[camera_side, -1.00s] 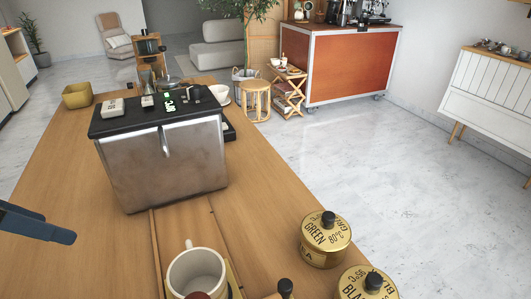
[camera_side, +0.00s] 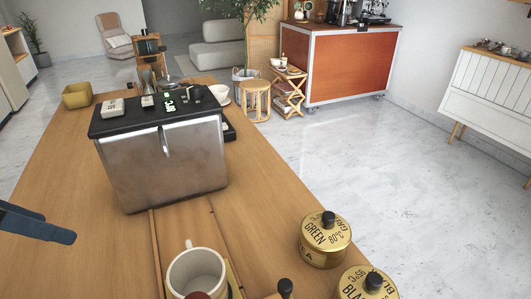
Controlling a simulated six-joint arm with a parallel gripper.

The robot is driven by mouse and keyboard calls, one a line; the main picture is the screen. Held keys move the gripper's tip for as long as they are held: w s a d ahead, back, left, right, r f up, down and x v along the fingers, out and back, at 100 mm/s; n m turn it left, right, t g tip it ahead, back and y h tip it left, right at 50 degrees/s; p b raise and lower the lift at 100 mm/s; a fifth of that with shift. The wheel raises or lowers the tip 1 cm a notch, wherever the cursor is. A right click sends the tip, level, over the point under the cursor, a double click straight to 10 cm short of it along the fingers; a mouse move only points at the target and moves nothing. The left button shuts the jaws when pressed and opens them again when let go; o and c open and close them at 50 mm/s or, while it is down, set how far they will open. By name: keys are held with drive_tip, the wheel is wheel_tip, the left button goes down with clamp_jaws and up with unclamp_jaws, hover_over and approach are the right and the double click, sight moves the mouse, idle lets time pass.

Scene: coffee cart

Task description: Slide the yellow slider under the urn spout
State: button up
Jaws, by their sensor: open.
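The urn (camera_side: 185,165) is a steel box with a black top on the wooden counter. Its spout (camera_side: 164,142) sticks out from the front face. The yellow slider (camera_side: 234,287) sits at the bottom edge, in front of the urn, mostly hidden under a white mug (camera_side: 196,268). A dark red knob (camera_side: 197,296) shows at the bottom edge in front of the mug. My gripper (camera_side: 72,236) shows only in part at the left edge, as dark blue-grey fingers apart from the slider and the urn. It is open and holds nothing that I can see.
Two rails (camera_side: 155,250) run along the counter from the urn toward the mug. Gold tea tins (camera_side: 326,240) and (camera_side: 366,284) another tin stand at the right. A dark knob (camera_side: 285,287) is near the bottom edge. The counter left of the rails is clear.

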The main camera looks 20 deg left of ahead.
drive_tip(key=shift+c, duration=1)
drive_tip(key=w+d+r+m+t+h, duration=0.1)
drive_tip(key=w+d+r+m, duration=0.2)
drive_tip(key=w+d, duration=0.15)
drive_tip(key=w+d+r+m+h, duration=0.1)
drive_tip(key=w+d+r+m, duration=0.2)
drive_tip(key=w, duration=0.3)
drive_tip(key=m+g+h, duration=0.2)
drive_tip(key=m+g, duration=0.2)
drive_tip(key=m, duration=0.2)
approach(284, 284)
drive_tip(key=x, duration=0.5)
drive_tip(key=shift+w+d+f, duration=0.1)
drive_tip(key=shift+d+f, duration=0.05)
drive_tip(key=shift+f, duration=0.2)
drive_tip(key=shift+x, duration=2.25)
